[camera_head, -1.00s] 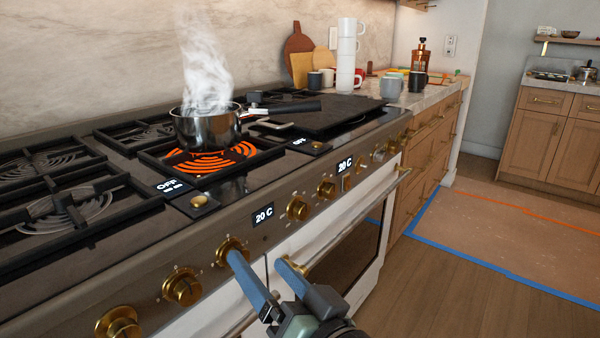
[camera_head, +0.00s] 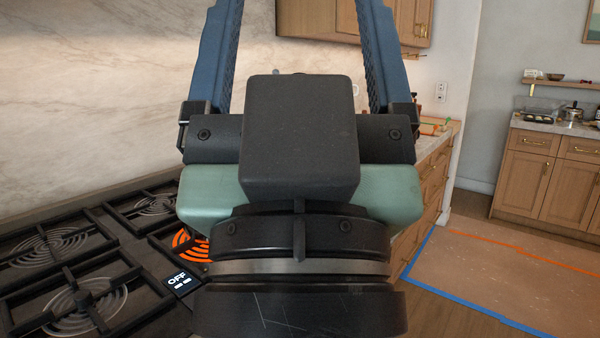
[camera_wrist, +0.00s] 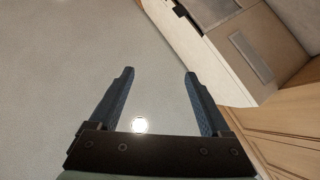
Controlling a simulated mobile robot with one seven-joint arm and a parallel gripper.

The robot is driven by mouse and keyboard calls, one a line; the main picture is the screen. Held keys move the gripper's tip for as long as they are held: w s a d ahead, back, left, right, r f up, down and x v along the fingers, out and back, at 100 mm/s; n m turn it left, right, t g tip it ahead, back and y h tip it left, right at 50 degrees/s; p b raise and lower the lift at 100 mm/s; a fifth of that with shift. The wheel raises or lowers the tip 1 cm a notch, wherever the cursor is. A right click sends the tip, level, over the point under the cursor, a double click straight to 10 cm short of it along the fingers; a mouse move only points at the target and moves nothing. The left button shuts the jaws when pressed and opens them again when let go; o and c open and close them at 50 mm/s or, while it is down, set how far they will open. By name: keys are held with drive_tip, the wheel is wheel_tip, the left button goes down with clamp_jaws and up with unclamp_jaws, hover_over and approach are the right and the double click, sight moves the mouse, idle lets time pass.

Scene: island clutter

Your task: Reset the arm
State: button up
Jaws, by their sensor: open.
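My gripper (camera_head: 298,40) is raised close in front of the head camera, with its two blue fingers pointing up and spread wide apart. Its dark body and green housing fill the middle of the head view and hide the pot and much of the stove. In the wrist view my gripper (camera_wrist: 158,85) is also open, with nothing between the fingers. The wrist view faces a plain pale surface with a bright round light (camera_wrist: 139,125).
The stove (camera_head: 50,215) is at the lower left, with a glowing orange burner (camera_head: 190,246) partly hidden by my gripper. Wooden cabinets (camera_head: 535,170) stand at the far right. Blue tape (camera_head: 480,303) edges a brown floor area (camera_head: 510,260).

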wheel_tip(320, 180, up, 18)
drive_tip(key=p, duration=1.6)
drive_tip(key=shift+r, duration=0.15)
